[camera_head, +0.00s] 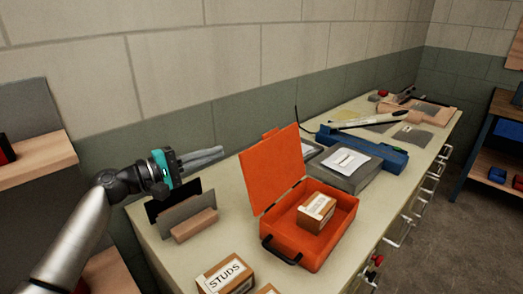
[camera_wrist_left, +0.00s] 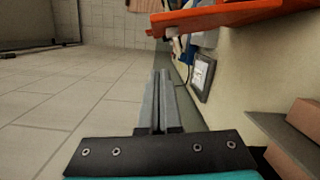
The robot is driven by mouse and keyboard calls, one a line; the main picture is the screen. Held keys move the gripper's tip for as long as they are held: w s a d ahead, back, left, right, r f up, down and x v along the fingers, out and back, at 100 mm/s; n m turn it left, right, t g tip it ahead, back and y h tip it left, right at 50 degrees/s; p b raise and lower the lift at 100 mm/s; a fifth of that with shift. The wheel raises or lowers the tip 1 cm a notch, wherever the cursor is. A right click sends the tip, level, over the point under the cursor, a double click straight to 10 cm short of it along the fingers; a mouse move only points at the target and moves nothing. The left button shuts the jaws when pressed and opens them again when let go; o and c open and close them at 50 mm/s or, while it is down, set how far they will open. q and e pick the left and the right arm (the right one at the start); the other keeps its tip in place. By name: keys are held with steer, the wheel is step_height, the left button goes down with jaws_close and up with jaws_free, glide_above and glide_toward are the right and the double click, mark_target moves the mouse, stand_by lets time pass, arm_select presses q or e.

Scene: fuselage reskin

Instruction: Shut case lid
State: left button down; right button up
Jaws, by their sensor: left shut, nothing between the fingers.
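The orange case (camera_head: 335,243) stands on the workbench with its lid (camera_head: 270,170) open, raised and leaning slightly back. A small labelled cardboard box (camera_head: 317,210) sits inside the case. A dark handle (camera_head: 280,252) is on the case's front. My left gripper (camera_head: 220,153) is shut and empty, held above the bench to the left of the lid and apart from it. In the left wrist view its fingers (camera_wrist_left: 160,100) are together, and an orange part (camera_wrist_left: 225,16), seemingly the lid, crosses the top right. My right gripper is not in view.
Below my left gripper, upright plates stand in a wooden holder (camera_head: 194,226). A box marked STUDS (camera_head: 225,277) sits at the near edge. A grey case (camera_head: 345,168) and a blue tool case (camera_head: 375,150) lie beyond the orange case. The wall runs behind the bench.

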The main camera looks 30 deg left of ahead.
arm_select(q)
steer(key=w+d+r+n+t+p, duration=0.1)
steer(key=w+d+r, duration=0.1)
steer(key=w+d, duration=0.4)
steer(key=w, duration=0.2)
steer(key=shift+w+d, duration=0.3)
steer(key=shift+w, duration=0.1)
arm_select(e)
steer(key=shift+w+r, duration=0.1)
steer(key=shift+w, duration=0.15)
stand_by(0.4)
